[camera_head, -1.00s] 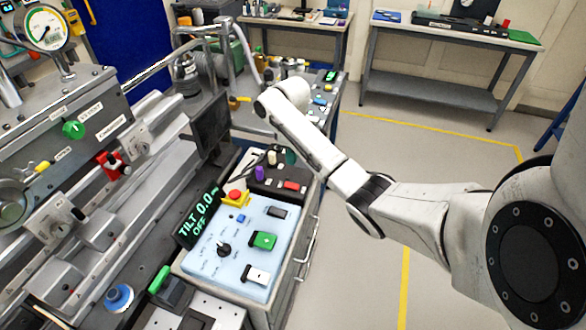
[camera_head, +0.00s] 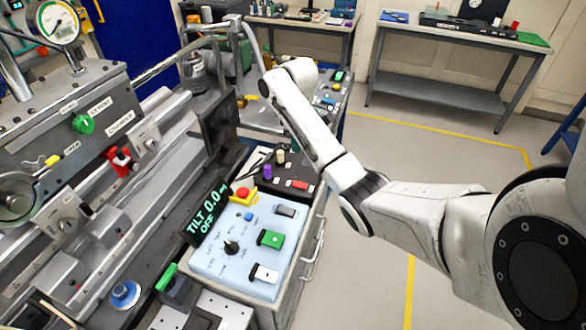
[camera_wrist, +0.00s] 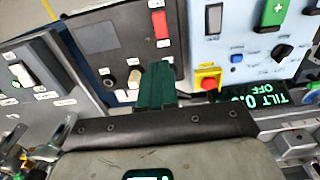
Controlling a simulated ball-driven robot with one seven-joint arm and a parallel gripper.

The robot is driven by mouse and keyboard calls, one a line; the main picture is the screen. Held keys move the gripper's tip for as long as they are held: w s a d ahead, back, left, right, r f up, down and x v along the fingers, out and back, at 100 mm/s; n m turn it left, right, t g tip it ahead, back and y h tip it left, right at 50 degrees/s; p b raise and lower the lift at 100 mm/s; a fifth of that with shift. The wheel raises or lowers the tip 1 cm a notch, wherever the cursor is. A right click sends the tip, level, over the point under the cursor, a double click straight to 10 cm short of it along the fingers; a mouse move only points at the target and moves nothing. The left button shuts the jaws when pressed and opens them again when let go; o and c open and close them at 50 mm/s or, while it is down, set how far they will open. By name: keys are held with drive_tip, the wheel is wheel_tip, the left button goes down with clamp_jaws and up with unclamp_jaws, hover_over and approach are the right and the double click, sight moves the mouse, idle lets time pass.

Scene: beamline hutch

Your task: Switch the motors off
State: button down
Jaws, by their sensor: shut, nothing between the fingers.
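No switch in view is legibly labelled for motors. A pale blue panel (camera_head: 215,262) carries a red emergency button on yellow (camera_head: 243,194), a black knob (camera_head: 231,247), a green switch (camera_head: 270,239), a dark rocker (camera_head: 285,210) and a white rocker (camera_head: 264,273). Behind it a black panel (camera_head: 268,186) has a red switch (camera_head: 300,185), a purple knob (camera_head: 267,171) and a cream knob (camera_head: 280,156). In the wrist view my gripper (camera_wrist: 157,88), dark green, is shut and empty over the black panel, beside the cream knob (camera_wrist: 133,78). The purple knob is hidden there.
A display (camera_head: 204,217) beside the blue panel reads TILT 0.0 and OFF. Large grey machinery (camera_head: 90,170) fills the left. Another grey panel with switches (camera_wrist: 35,75) lies left in the wrist view. The floor (camera_head: 385,280) right of the cabinet is clear.

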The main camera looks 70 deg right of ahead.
drive_tip(key=shift+w+f, duration=0.1)
idle(0.4)
approach(296, 182)
wheel_tip(296, 182, down, 7)
drive_tip(key=shift+a+r, duration=0.1)
idle(0.4)
drive_tip(key=shift+b, duration=0.3)
drive_tip(key=shift+w+f+b, duration=0.2)
drive_tip(key=shift+f+b, duration=0.25)
drive_tip(key=shift+b, duration=0.35)
drive_tip(key=shift+s+r+p, duration=0.4)
drive_tip(key=shift+r, duration=0.05)
drive_tip(key=shift+w+f, duration=0.25)
drive_tip(key=shift+s+r+p, duration=0.35)
drive_tip(key=shift+s+p, duration=0.5)
drive_tip(key=shift+p, duration=0.05)
